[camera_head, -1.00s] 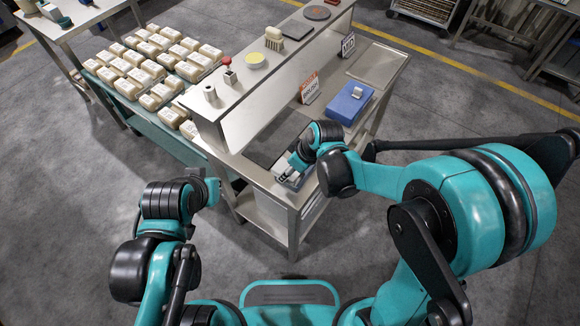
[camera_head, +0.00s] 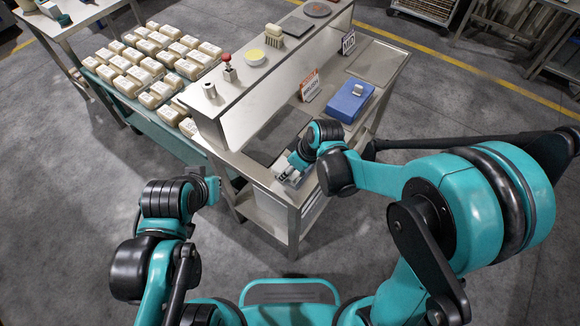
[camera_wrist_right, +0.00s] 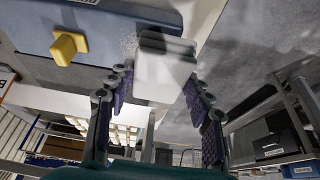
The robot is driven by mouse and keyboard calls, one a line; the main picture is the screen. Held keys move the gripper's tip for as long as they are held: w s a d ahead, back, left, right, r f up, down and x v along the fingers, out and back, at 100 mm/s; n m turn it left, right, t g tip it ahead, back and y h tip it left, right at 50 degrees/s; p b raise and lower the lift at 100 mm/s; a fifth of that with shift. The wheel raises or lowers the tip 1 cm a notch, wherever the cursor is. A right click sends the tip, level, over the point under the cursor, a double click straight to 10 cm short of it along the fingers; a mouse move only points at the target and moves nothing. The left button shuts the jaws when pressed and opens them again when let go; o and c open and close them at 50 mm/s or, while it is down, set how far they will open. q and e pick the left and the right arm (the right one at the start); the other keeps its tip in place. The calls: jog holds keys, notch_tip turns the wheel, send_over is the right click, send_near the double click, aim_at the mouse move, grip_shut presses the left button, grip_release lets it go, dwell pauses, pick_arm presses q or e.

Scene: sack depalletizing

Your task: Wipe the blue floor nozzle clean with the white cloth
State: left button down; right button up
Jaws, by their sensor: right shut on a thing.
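My right gripper (camera_wrist_right: 158,95) is shut on the white cloth (camera_wrist_right: 165,72), which looks like a thick white block between the fingers. In the right wrist view the cloth lies against or just over the dull blue floor nozzle (camera_wrist_right: 98,22), which has a yellow stub (camera_wrist_right: 68,47). Pale speckles show on the nozzle beside the cloth. Contact between them is hard to tell. In the head view my right gripper (camera_head: 287,170) is at the bench's near left end, and the arm hides much of the nozzle. My left gripper (camera_head: 211,187) hangs left of the bench; its fingers are too small to read.
The metal bench (camera_head: 258,176) has a raised shelf (camera_head: 262,72) with small items. A blue box (camera_head: 349,103) and an orange-topped sign (camera_head: 309,87) stand on the bench. The floor in front is clear.

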jog(key=shift+f+b, duration=0.65)
jog(key=shift+f, duration=0.15)
jog(key=shift+w+d+r, duration=0.1)
jog(key=shift+w+d, duration=0.4)
jog(key=shift+w, duration=0.25)
jog(key=shift+w+d, duration=0.5)
jog(key=shift+w, duration=0.2)
jog(key=shift+w+d+b, duration=0.25)
jog(key=shift+w+d, duration=0.25)
jog(key=shift+w, duration=0.15)
jog(key=shift+w+d+b, duration=0.2)
jog(key=shift+w+d, duration=0.25)
jog(key=shift+w, duration=0.2)
jog(key=shift+s+a+f, duration=0.1)
jog(key=shift+s+a, duration=0.4)
jog(key=shift+s, duration=0.2)
jog(key=shift+s+a+f, duration=0.1)
jog(key=shift+s+a, duration=0.35)
jog(key=shift+s, duration=0.25)
jog(key=shift+s+a+r, duration=0.1)
jog(key=shift+s+a, duration=0.45)
jog(key=shift+s, duration=0.2)
jog(key=shift+s+a, duration=0.5)
jog(key=shift+s, duration=0.2)
